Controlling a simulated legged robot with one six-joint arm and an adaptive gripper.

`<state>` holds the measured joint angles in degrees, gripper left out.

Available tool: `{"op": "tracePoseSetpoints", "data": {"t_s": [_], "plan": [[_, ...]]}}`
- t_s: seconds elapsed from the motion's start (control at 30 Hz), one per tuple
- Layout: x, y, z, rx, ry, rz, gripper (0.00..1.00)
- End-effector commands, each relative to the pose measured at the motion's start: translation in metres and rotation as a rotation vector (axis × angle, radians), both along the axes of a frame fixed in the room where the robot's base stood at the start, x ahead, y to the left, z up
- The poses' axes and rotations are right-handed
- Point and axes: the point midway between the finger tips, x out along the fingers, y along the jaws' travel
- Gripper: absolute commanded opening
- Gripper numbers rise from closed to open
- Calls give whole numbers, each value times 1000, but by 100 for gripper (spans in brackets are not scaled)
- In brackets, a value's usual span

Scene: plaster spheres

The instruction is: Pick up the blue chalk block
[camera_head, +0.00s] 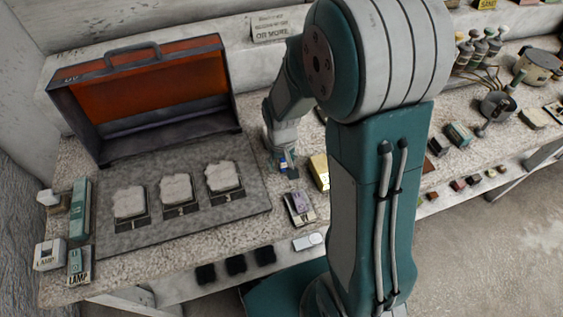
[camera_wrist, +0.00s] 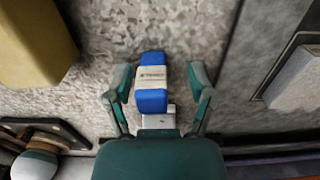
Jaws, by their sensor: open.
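The blue chalk block (camera_wrist: 152,101) has a white label band around its middle. It lies on the speckled counter in the wrist view. My gripper (camera_wrist: 160,76) is open, with one teal finger on each side of the block in the picture. The block appears closer to the left finger, with a wider gap to the right finger. I cannot tell how far the fingertips are above the counter. In the head view my gripper (camera_head: 287,166) is low over the counter, and only a bit of blue shows beside it.
A yellow block (camera_wrist: 30,42) stands left of the chalk in the wrist view. In the head view, a grey mat (camera_head: 120,241) with three pale slabs and an open orange-lined case (camera_head: 150,90) lie to the left.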

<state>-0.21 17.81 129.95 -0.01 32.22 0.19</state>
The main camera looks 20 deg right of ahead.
Motion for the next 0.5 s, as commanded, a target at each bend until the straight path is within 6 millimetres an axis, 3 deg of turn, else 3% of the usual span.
{"op": "tracePoseSetpoints", "data": {"t_s": [0.1,0.13,0.2,0.3,0.5], "plan": [[0,-1,1,1,0,-1,71],[0,-2,1,2,0,-1,67],[0,-2,1,2,0,-1,36],[0,-1,1,1,0,-1,0],[0,0,1,0,0,0,0]]}}
